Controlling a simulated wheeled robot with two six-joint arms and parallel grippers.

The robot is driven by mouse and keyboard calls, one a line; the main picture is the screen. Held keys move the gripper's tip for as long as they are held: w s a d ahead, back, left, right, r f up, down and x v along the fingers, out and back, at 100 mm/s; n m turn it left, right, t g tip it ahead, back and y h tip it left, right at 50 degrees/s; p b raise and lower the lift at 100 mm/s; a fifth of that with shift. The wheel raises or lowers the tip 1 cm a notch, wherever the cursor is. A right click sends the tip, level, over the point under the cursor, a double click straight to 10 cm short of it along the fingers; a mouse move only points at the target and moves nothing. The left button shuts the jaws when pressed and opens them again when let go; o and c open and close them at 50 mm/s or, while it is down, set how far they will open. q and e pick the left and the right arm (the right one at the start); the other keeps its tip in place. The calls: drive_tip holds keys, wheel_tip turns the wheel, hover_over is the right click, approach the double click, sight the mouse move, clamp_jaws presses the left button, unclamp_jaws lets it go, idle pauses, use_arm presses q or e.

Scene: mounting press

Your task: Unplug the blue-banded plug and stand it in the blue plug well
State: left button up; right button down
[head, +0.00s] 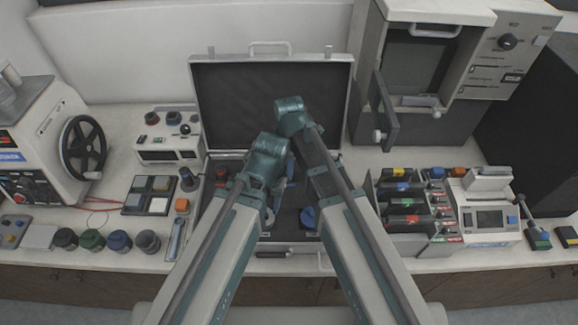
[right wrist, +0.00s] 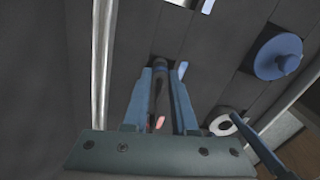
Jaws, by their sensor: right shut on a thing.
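My right gripper (right wrist: 162,80) is shut on a slim dark upright piece (right wrist: 160,98), seen in the right wrist view, which I take to be the plug. Its top looks faintly bluish; a clear blue band cannot be made out. In the head view this gripper is mostly hidden behind my arms over the open case. A round blue piece (right wrist: 265,60) sits on the case's dark floor; it also shows in the head view (head: 308,217). A blue pot (head: 119,241) stands on the bench at left. I cannot tell which is the well. My left gripper (head: 269,214) is low in the case, mostly hidden.
The open case's lid (head: 225,100) stands up behind my arms. A press with a handwheel (head: 83,148) is at far left, beside other pots. A rack (head: 405,205) and a grey instrument (head: 490,222) stand right. A cabinet door (head: 383,120) hangs open.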

use_arm(q)
drive_tip(key=shift+f, duration=0.3)
use_arm(e)
drive_tip(key=shift+f, duration=0.35)
